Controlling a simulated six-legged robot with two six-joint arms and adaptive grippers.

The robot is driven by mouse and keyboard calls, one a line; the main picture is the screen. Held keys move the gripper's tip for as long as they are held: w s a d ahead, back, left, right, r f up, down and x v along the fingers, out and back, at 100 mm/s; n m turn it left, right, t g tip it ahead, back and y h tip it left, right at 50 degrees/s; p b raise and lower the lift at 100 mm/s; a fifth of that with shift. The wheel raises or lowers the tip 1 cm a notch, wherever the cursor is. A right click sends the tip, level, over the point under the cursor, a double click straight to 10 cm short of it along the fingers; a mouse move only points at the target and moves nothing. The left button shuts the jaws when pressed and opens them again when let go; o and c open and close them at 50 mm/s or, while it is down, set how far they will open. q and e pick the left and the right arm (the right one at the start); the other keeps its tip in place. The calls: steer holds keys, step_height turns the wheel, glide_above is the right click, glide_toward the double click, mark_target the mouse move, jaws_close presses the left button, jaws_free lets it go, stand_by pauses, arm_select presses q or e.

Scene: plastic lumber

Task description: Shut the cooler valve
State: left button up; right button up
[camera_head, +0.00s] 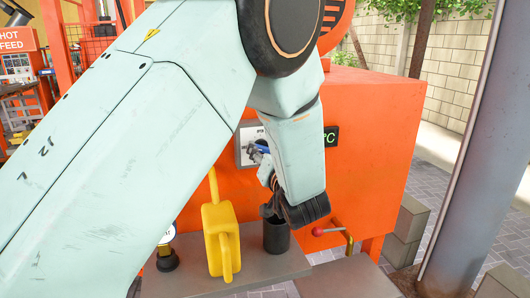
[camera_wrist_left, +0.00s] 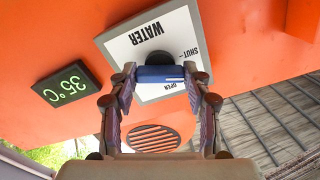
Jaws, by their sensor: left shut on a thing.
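The cooler valve has a blue bar handle (camera_wrist_left: 160,74) on a black hub, in front of a white plate (camera_wrist_left: 125,48) marked WATER, SHUT and OPEN. In the left wrist view the plate looks upside down; the handle lies level across the picture, with OPEN just below it and SHUT above its right end. My left gripper (camera_wrist_left: 160,76) is shut on the handle, one finger at each end. In the head view the blue handle (camera_head: 262,146) and plate (camera_head: 244,150) show only partly behind my left arm. My right gripper is not in view.
The orange cooler (camera_head: 375,135) has a display (camera_wrist_left: 66,87) reading 35 °C and a round vent (camera_wrist_left: 153,138). A grey post (camera_head: 465,170) rises at right.

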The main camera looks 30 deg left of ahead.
arm_select(q)
steer(key=shift+c, duration=1.1)
steer(key=shift+n, duration=2.3)
steer(key=shift+r, duration=0.1)
steer(key=o, duration=1.2)
steer(key=shift+c, duration=0.2)
step_height(320, 180, up, 10)
